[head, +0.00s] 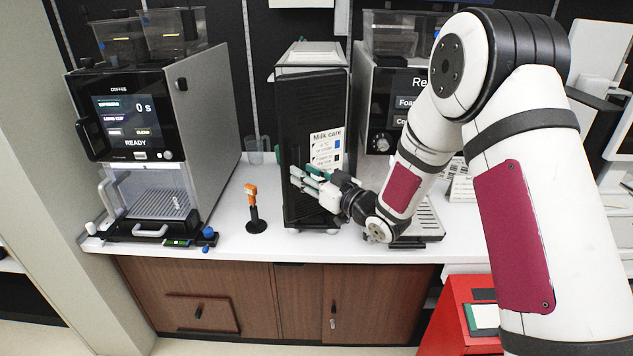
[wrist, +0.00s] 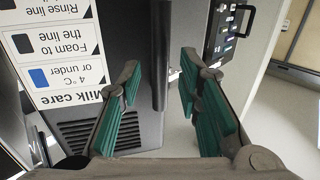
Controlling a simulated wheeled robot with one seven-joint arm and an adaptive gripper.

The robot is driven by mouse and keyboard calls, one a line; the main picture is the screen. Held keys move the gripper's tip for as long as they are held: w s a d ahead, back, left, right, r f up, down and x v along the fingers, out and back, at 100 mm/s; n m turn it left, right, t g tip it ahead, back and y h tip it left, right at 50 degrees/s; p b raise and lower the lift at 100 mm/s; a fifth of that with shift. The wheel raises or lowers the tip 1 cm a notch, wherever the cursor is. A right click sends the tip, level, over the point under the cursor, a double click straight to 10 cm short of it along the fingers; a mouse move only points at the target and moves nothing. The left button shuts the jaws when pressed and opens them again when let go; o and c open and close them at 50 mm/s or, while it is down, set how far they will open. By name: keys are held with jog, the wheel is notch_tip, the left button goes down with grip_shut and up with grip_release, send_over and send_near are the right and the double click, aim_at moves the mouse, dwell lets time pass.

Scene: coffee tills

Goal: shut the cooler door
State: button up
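The cooler (head: 305,105) is a tall black unit with a grey top, standing between two coffee machines. Its dark door (wrist: 125,45) carries a white "Milk care" label (head: 325,146), which also shows upside down at the left of the wrist view (wrist: 55,55). I cannot tell from these views whether the door stands ajar. A dark vertical handle bar (wrist: 160,50) runs down the door in the wrist view. My gripper (head: 302,178) is in front of the lower door, its green-padded fingers spread. In the wrist view the gripper (wrist: 160,72) is open and empty, with the bar's end between the fingertips; contact is unclear.
A coffee machine (head: 130,120) stands to the left, and another (head: 385,85) is behind my arm. An orange-handled tamper (head: 252,205) stands on the white counter (head: 232,215) left of the cooler. A red bin (head: 450,325) is on the floor below right.

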jog(key=b+x, duration=0.1)
jog(key=x, duration=0.1)
jog(key=shift+w+a, duration=0.2)
jog(key=shift+w, duration=0.05)
jog(key=shift+w+a, duration=0.1)
jog(key=shift+w, duration=0.05)
jog(key=shift+c, duration=1)
grip_shut()
jog(key=shift+w+d+r+b+x, duration=0.1)
jog(key=shift+b+x, duration=0.5)
jog(key=shift+x, duration=0.5)
jog(key=shift+w+d+r+b+x, duration=0.15)
jog(key=shift+b+x, duration=0.45)
jog(key=shift+x, duration=0.45)
jog(key=shift+w+a+b, duration=0.2)
jog(key=shift+w+b, duration=0.35)
jog(key=shift+w, duration=0.15)
jog(key=shift+w+a+b, duration=0.25)
jog(key=shift+w+b, duration=0.25)
jog(key=shift+w, duration=0.2)
jog(key=shift+w+a+b, duration=0.2)
jog(key=shift+w+b, duration=0.35)
jog(key=shift+w, duration=0.2)
jog(key=shift+f, duration=0.1)
